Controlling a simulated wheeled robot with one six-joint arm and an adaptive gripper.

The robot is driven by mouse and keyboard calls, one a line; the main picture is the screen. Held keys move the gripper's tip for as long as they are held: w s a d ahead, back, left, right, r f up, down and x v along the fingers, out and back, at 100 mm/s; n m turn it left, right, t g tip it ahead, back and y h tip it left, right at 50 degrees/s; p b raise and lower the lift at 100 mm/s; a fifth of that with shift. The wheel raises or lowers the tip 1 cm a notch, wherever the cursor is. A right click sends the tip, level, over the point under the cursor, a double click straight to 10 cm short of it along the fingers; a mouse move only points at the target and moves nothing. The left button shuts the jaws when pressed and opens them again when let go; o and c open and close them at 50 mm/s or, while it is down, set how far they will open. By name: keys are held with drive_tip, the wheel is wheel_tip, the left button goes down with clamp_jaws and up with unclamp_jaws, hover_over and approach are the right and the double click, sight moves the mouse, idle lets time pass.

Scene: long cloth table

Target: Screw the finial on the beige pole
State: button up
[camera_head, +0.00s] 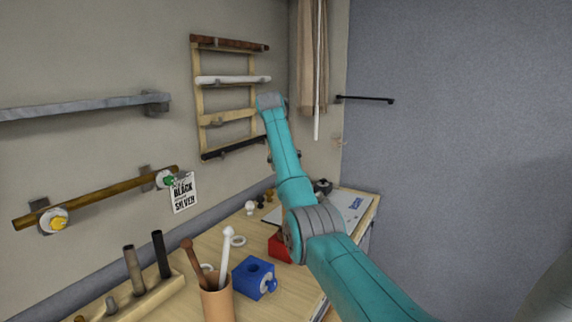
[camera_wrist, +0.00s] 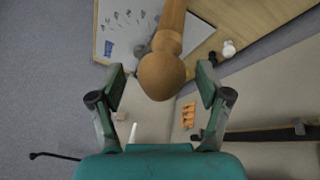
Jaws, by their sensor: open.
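The beige pole (camera_head: 228,118) lies across the wall rack, third from the top, and its right end is close to my arm. In the wrist view, a tan wooden finial (camera_wrist: 162,75) has a round ball end with a neck and a thicker shaft running off the top edge. My gripper (camera_wrist: 163,92) is open, its fingers either side of the ball with gaps on both sides. I cannot tell what bears the finial or whether it is joined to a pole. In the head view, my arm hides the fingertips and this finial.
The rack (camera_head: 199,100) also bears brown, white and black poles; the black pole (camera_wrist: 262,134) shows at right in the wrist view. A cup (camera_head: 216,301) with ball-ended rods and a blue block (camera_head: 253,277) stand on the table. A curtain (camera_head: 312,60) hangs right of the rack.

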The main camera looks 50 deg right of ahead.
drive_tip(key=n+t, duration=0.1)
drive_tip(key=n, duration=0.2)
drive_tip(key=n+t+y, duration=0.1)
drive_tip(key=n, duration=0.2)
drive_tip(key=n+t+y, duration=0.1)
drive_tip(key=n, duration=0.4)
drive_tip(key=shift+t+y, duration=0.4)
drive_tip(key=c, duration=1.2)
drive_tip(key=o, duration=1.2)
drive_tip(key=shift+r, duration=0.15)
drive_tip(key=shift+r, duration=3.9)
drive_tip(key=shift+s, duration=0.1)
